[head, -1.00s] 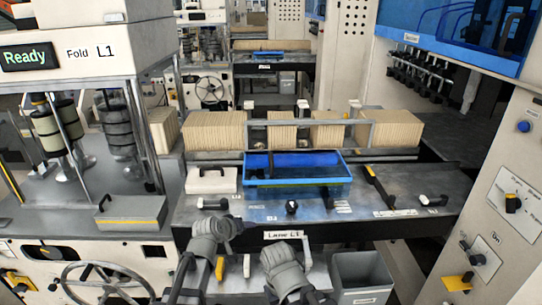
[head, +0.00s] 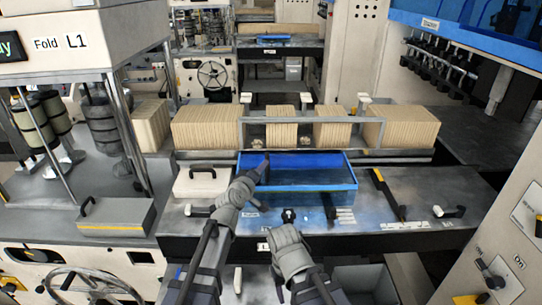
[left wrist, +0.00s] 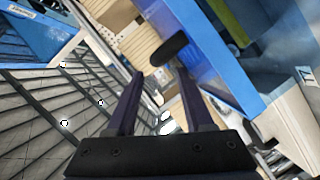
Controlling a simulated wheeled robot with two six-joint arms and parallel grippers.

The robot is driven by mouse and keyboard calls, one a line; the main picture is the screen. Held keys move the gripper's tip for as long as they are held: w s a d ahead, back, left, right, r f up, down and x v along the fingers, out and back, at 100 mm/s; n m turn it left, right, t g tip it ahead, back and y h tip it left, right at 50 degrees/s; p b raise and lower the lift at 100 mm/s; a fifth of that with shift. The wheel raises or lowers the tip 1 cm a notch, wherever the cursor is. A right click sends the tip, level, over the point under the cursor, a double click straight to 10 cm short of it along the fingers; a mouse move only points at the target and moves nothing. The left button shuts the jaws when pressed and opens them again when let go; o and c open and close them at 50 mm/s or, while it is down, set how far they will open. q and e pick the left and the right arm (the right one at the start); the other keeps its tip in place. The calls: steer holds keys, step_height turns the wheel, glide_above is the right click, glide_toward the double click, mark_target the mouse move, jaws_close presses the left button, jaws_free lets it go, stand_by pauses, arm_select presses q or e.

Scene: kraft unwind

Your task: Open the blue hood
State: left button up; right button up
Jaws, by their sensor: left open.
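The blue hood (head: 312,172) is a low box-shaped cover on the lane table in the head view. Dark bars show at its left end and at its front right. My left gripper (head: 262,168) reaches to its left end. In the left wrist view my left gripper (left wrist: 160,75) is open and empty. A black rounded handle end (left wrist: 169,48) shows just beyond its fingertips, beside a blue panel (left wrist: 228,62); I cannot tell if they touch. My right arm is bent low before the table; its fingers are not clear.
A white case (head: 200,182) stands left of the hood. A metal rail (head: 310,120) and kraft stacks (head: 207,128) stand behind it. A black knob (head: 289,215) and a yellow-black lever (head: 386,190) are on the tabletop. A grey lidded box (head: 115,216) lies at left.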

mark_target(267, 158)
arm_select(q)
steer(key=shift+w+r, duration=0.1)
steer(key=shift+w, duration=0.1)
steer(key=shift+w+d, duration=0.1)
steer(key=b+x, duration=0.1)
steer(key=x, duration=0.6)
steer(key=shift+w+d+b, duration=0.1)
steer(key=shift+w+b, duration=0.15)
steer(key=shift+b, duration=0.1)
steer(key=shift+s, duration=0.1)
jaws_close()
stand_by(1.0)
